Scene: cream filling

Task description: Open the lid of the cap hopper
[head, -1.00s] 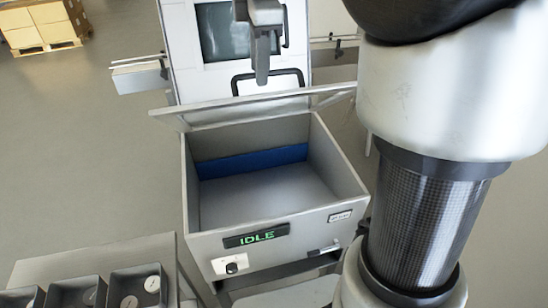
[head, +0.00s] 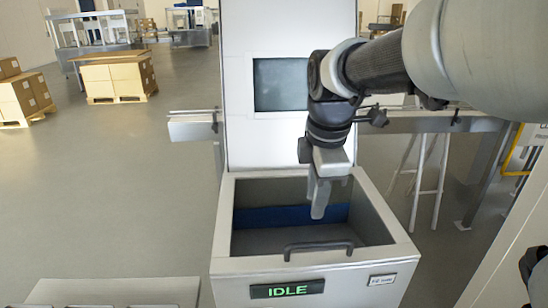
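The cap hopper (head: 240,290) is a pale box with a green IDLE display on its front. Its lid (head: 400,242) appears to lie flat on top, a pale frame around a clear middle through which the grey inside and a blue strip show. The dark lid handle (head: 318,247) stands at the front edge of the lid. My gripper (head: 319,212) hangs pointing down over the lid, behind the handle and apart from it in the picture. Nothing shows between its fingers; they overlap in this view, so their gap is hidden.
A tall pale panel with a dark screen (head: 282,85) stands behind the hopper. A grey table (head: 120,290) is at the lower left. My arm comes in from the upper right. Boxes on pallets (head: 115,78) stand far back on open floor.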

